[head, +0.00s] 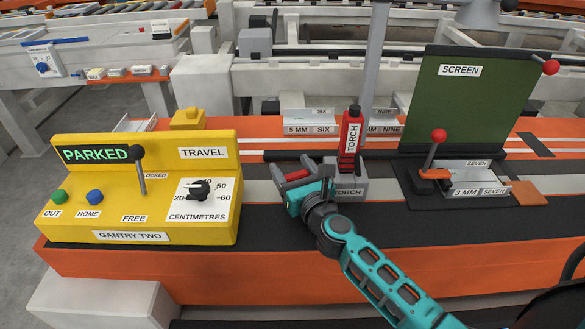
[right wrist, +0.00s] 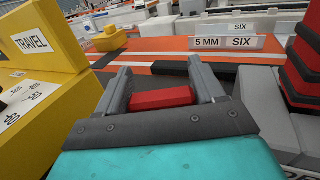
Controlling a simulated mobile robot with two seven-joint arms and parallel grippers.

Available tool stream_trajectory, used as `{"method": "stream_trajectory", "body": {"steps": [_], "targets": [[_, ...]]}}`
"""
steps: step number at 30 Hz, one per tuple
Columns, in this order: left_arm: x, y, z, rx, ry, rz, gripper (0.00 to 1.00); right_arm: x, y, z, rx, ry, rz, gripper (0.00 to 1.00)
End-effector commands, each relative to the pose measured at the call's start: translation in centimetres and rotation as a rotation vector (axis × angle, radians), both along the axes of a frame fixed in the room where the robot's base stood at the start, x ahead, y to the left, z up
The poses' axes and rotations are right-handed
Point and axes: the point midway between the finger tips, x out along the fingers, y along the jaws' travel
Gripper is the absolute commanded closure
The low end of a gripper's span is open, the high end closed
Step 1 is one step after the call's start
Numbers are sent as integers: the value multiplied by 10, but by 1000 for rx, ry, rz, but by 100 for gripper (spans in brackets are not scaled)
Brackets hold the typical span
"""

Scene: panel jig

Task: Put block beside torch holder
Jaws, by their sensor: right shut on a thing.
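The red block (head: 297,175) is between the fingers of my right gripper (head: 300,176), just left of the torch holder. In the right wrist view the block (right wrist: 165,98) spans the gap between the two grey fingers, and my right gripper (right wrist: 168,92) is shut on it. Whether the block touches the bench is hidden by the gripper. The grey torch holder (head: 352,187), labelled TORCH, stands on the bench with the red torch (head: 350,137) upright in it. The torch (right wrist: 300,62) and holder (right wrist: 268,120) show at the right edge of the wrist view. My left gripper is not in view.
A yellow control box (head: 140,222) reading PARKED stands on the left. Grey pieces marked SIX (head: 308,120) lie behind the holder. A green screen (head: 470,100) and a lever with a red knob (head: 438,137) stand on the right. The front bench strip (head: 285,230) is clear.

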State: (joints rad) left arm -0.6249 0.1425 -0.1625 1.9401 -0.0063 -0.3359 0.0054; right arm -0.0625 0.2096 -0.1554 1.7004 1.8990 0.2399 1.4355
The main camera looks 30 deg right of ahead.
Motion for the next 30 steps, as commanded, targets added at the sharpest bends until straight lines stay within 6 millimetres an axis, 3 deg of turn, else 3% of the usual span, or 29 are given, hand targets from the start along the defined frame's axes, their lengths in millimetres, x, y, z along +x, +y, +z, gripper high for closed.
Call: {"method": "stream_trajectory", "body": {"steps": [11,12,21,30], "targets": [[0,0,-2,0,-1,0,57,0,0,-1,0,-3,0,82],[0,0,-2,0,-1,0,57,0,0,-1,0,-3,0,30],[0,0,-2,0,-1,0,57,0,-1,-2,-1,-1,-3,2],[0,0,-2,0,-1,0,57,0,-5,-3,-4,0,-10,2]]}}
